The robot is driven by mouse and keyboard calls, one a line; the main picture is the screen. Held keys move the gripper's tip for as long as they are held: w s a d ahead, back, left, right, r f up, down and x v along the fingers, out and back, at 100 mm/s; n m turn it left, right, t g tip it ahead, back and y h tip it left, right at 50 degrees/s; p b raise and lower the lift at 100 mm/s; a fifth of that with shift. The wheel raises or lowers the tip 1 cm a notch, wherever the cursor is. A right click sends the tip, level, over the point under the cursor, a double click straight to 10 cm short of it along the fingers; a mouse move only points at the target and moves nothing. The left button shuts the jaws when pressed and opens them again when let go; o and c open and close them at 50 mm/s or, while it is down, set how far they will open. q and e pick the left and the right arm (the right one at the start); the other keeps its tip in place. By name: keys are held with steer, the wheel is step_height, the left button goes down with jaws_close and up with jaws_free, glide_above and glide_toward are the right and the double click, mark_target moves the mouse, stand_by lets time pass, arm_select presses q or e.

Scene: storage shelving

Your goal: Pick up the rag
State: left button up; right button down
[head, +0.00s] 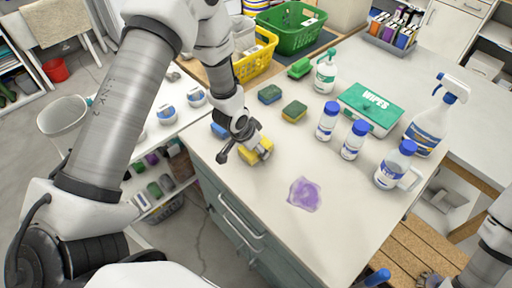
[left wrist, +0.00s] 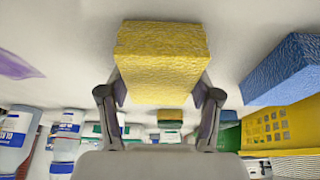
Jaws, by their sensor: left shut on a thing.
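The purple rag (head: 304,194) lies crumpled and flat on the white countertop, right of and nearer than my left gripper. A purple patch that looks like it (left wrist: 18,66) shows at the left edge of the left wrist view. My left gripper (head: 246,150) is shut on a yellow sponge (left wrist: 160,55), apart from the rag. The sponge (head: 259,153) is partly hidden by the gripper in the head view; I cannot tell whether it touches the counter. My right arm enters at the lower right. A dark part at the bottom edge may be my right gripper (head: 429,280); its jaws are unclear.
A blue sponge (head: 218,130) lies beside the held sponge. A yellow basket (head: 257,62) is at the back. The counter around the rag is clear.

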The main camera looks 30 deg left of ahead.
arm_select(q)
steer(key=shift+r, duration=0.4)
steer(key=r+b, duration=0.1)
steer(key=r, duration=0.2)
steer(key=shift+s+b, duration=0.2)
steer(key=shift+b, duration=0.1)
steer(key=s+b, duration=0.1)
steer(key=s, duration=0.2)
steer(key=s+b, duration=0.1)
steer(key=s, duration=0.3)
steer(key=s+r, duration=0.1)
steer(key=s, duration=0.2)
steer(key=shift+s+d+b, duration=0.15)
steer(key=shift+d+b, duration=0.1)
steer(key=shift+b, duration=0.15)
steer(key=s+r+p, duration=0.1)
steer(key=p, duration=0.2)
steer(key=shift+r, duration=0.2)
steer(key=shift+s+d+f+p, duration=0.1)
steer(key=shift+s+f+p, duration=0.1)
steer(key=shift+s+p, duration=1.4)
steer(key=shift+s+f+p, duration=0.15)
steer(key=shift+s+p, duration=0.4)
steer(key=shift+p, duration=1.9)
